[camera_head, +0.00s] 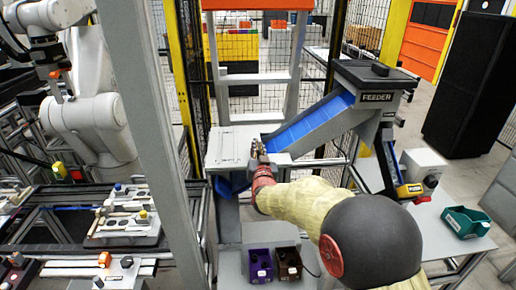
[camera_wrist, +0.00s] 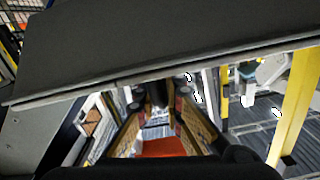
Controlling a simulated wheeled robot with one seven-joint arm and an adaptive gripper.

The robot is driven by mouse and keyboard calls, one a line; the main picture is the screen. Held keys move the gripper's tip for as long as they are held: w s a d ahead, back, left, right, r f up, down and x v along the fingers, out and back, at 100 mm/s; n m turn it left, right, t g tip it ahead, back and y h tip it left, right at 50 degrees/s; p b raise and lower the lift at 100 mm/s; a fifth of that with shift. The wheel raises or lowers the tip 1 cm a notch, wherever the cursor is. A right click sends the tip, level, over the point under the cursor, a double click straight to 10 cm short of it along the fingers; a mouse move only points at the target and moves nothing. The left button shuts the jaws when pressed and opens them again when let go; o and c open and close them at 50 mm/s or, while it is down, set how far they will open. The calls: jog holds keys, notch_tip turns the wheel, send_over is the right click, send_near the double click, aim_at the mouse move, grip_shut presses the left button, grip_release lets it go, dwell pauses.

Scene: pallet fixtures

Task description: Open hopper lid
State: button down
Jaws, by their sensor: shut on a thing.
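The feeder hopper (camera_head: 375,97) stands at the upper right in the head view, labelled FEEDER. Its flat dark lid (camera_head: 350,73) lies level on top, with a small black handle (camera_head: 380,69). My gripper (camera_head: 258,148) is left of and below the hopper, near the low end of the blue chute. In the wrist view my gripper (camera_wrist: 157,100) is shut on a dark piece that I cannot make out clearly. A wide dark panel (camera_wrist: 130,45) crosses the top of that view; I cannot tell whether it is the lid.
The blue chute (camera_head: 312,120) slopes down left from the hopper to a light grey bench (camera_head: 228,150). Purple (camera_head: 260,265) and brown (camera_head: 288,263) bins stand below. A teal bin (camera_head: 467,222) is at right. A grey post (camera_head: 150,120) rises at left.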

jog(key=shift+a+r+n+p, duration=0.25)
jog(key=shift+r+n+p, duration=0.2)
jog(key=shift+r, duration=0.6)
jog(key=a+r+n+p, duration=1)
jog(key=a+r+p, duration=0.3)
jog(key=p, duration=0.1)
jog(key=shift+s+a, duration=0.25)
jog(key=shift+a, duration=0.05)
jog(key=shift+r, duration=0.1)
